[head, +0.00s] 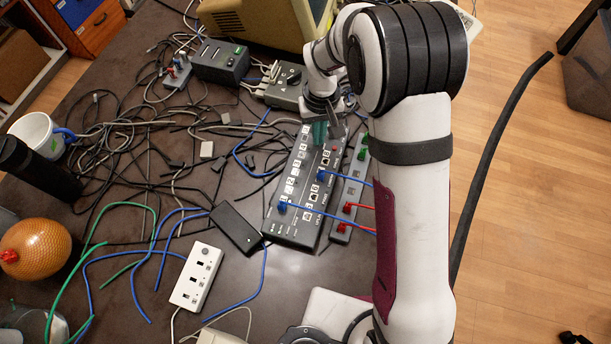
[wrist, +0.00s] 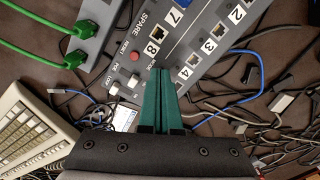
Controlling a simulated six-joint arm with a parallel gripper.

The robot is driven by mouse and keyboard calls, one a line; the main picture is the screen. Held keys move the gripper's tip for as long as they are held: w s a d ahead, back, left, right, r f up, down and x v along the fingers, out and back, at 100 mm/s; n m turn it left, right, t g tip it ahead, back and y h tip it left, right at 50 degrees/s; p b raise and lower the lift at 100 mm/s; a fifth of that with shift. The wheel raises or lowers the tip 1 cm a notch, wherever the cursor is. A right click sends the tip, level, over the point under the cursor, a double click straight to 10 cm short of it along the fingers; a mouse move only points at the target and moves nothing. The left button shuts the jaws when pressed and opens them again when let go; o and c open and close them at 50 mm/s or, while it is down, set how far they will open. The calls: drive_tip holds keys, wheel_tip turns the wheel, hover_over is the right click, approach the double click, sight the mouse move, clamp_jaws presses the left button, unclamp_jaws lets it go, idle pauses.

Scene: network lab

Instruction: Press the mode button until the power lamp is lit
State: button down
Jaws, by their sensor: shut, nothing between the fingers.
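A dark grey switch box (head: 297,222) with numbered ports lies on the table; its end also fills the upper middle of the wrist view (wrist: 175,52). My gripper (head: 320,140) is shut and empty, its green fingers over the far end of the box. In the wrist view the fingertips (wrist: 160,70) are beside port 8 and cover part of the panel; I cannot tell whether they touch it. A round red button (wrist: 135,55) and a pale switch (wrist: 113,89) are left of the fingers. I cannot tell which control is the mode button, and I make out no lit lamp.
A lighter grey strip (head: 352,190) with red and green plugs lies right of the box. Blue cables run from the box. A black adapter (head: 236,227), a white power strip (head: 197,274) and tangled cables lie to the left. A keyboard (wrist: 28,128) shows in the wrist view.

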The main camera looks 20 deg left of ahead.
drive_tip(key=shift+f, duration=0.15)
drive_tip(key=shift+r, duration=2.5)
drive_tip(key=s+d+r+m+y, duration=0.1)
drive_tip(key=s+d+r+m, duration=0.6)
drive_tip(key=s+d+r, duration=0.6)
drive_tip(key=s+d+f+m, duration=0.1)
drive_tip(key=s+d+m, duration=0.2)
drive_tip(key=s, duration=0.8)
drive_tip(key=shift+s+d+f+m+y, duration=0.15)
drive_tip(key=shift+d+m+y, duration=0.25)
drive_tip(key=shift+m, duration=0.4)
